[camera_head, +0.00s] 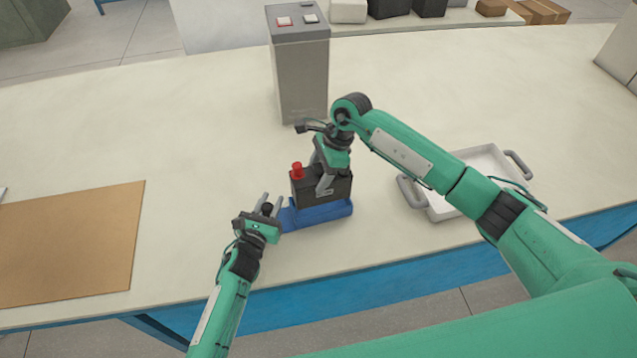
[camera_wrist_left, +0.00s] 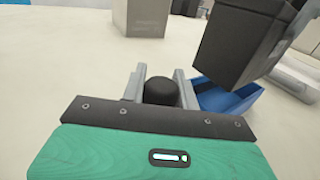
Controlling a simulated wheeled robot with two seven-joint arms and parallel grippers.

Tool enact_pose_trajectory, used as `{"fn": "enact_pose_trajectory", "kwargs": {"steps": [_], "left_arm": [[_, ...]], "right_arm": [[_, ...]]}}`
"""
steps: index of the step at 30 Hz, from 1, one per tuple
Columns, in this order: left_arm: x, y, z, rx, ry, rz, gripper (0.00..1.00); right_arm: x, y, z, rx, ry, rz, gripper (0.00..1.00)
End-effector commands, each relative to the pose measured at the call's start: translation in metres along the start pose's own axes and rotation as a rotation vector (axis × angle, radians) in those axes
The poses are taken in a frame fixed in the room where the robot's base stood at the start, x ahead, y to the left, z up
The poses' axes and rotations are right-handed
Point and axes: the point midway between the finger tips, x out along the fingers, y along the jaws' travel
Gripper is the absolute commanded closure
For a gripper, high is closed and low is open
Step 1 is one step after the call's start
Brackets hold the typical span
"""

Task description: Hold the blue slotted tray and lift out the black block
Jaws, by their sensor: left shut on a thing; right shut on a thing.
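The blue slotted tray (camera_head: 322,213) lies on the white table, and its open end shows in the left wrist view (camera_wrist_left: 228,103). The black block (camera_head: 338,190) has a red knob on top and is upright over the tray. In the left wrist view the block (camera_wrist_left: 240,45) has its lower edge above the tray floor; how much clearance it has is hard to tell. My right gripper (camera_head: 324,190) is shut on the block from above. My left gripper (camera_head: 269,204) is shut on a black round knob (camera_wrist_left: 160,92) at the tray's left end.
A grey box (camera_head: 300,80) with a red and a white button stands behind the tray. A white tray with grey handles (camera_head: 445,208) lies to the right, beneath my right arm. A brown board (camera_head: 70,245) lies at the left. Table between board and box is clear.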

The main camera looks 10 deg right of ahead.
Motion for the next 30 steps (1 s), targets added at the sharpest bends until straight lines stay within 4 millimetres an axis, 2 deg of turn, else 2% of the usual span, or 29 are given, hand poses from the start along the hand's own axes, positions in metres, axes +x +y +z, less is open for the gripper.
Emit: {"fn": "enact_pose_trajectory", "kwargs": {"steps": [1,6,17,18,21,30], "left_arm": [[-0.001,0.0,-0.002,0.0,0.004,0.001,0.99],[-0.001,0.0,-0.002,0.0,0.004,0.001,0.99],[-0.001,0.0,-0.002,0.0,0.004,0.001,0.99],[-0.001,0.0,-0.002,0.0,0.004,0.001,0.62],[-0.001,0.0,-0.001,0.0,0.003,0.001,0.44],[-0.001,0.0,0.0,0.0,0.002,0.0,0.44]], "right_arm": [[-0.01,-0.002,0.004,-0.004,-0.003,-0.007,1.0],[-0.023,-0.002,0.01,-0.003,-0.003,-0.006,1.0],[-0.027,-0.001,0.012,-0.002,-0.003,-0.004,1.0],[-0.027,-0.001,0.012,-0.002,-0.003,-0.004,1.0],[-0.027,-0.001,0.012,-0.002,-0.003,-0.004,1.0],[-0.027,-0.001,0.012,-0.002,-0.004,-0.004,1.0]]}}
